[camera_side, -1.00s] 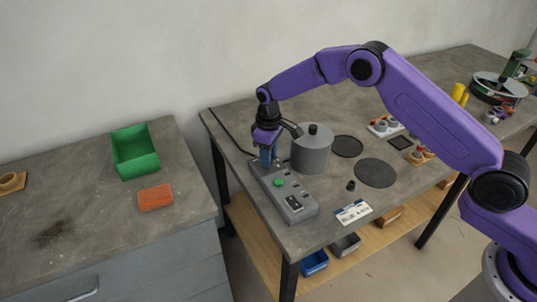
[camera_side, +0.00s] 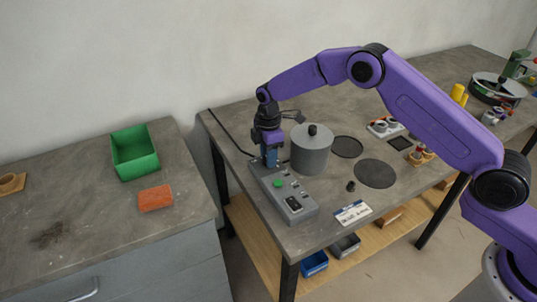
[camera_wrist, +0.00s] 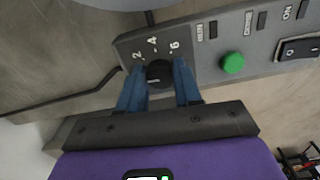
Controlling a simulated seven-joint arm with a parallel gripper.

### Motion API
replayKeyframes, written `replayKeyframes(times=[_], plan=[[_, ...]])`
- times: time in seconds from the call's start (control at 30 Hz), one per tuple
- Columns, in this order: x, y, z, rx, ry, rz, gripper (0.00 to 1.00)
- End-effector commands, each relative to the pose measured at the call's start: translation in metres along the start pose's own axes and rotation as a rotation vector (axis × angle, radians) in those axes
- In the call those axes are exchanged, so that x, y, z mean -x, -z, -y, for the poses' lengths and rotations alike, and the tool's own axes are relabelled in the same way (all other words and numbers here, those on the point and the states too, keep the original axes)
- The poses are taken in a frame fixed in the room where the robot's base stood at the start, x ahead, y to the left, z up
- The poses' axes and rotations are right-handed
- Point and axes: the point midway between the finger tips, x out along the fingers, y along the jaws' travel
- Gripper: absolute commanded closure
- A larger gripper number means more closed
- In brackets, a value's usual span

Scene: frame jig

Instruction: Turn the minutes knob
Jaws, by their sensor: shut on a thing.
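The minutes knob (camera_wrist: 159,74) is a round black knob at the end of a grey control panel (camera_wrist: 272,52), beside the printed numbers 2, 4 and 6. My gripper (camera_wrist: 160,82) is shut on it, with one blue finger on each side in the wrist view. In the side view my gripper (camera_side: 271,160) points down at the far end of the panel (camera_side: 302,213), and its fingers hide the knob there. The panel also carries a green button (camera_wrist: 232,63) and a black rocker switch (camera_wrist: 299,48).
A grey lidded pot (camera_side: 311,152) stands close to the right of my gripper. A black cable (camera_side: 230,132) runs from the panel's far end. A small black piece (camera_side: 351,186) and a label card (camera_side: 352,212) lie right of the panel. Dark round discs (camera_side: 375,173) lie farther right.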

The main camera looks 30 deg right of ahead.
Motion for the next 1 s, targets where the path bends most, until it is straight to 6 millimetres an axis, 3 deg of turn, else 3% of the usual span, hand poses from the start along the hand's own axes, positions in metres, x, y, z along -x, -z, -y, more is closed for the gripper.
replayKeyframes(times=[0.73, 0.77, 0.83, 1.0], plan=[[0.0007, 0.0, -0.0006, 0.093, -0.001, 0.0, 0.97], [0.0007, 0.0001, -0.0006, 0.093, -0.001, 0.0, 0.63], [0.0006, 0.0001, -0.0006, 0.093, -0.001, 0.0, 0.41], [0.0004, 0.0001, -0.0006, 0.092, -0.001, 0.0, 0.41]])
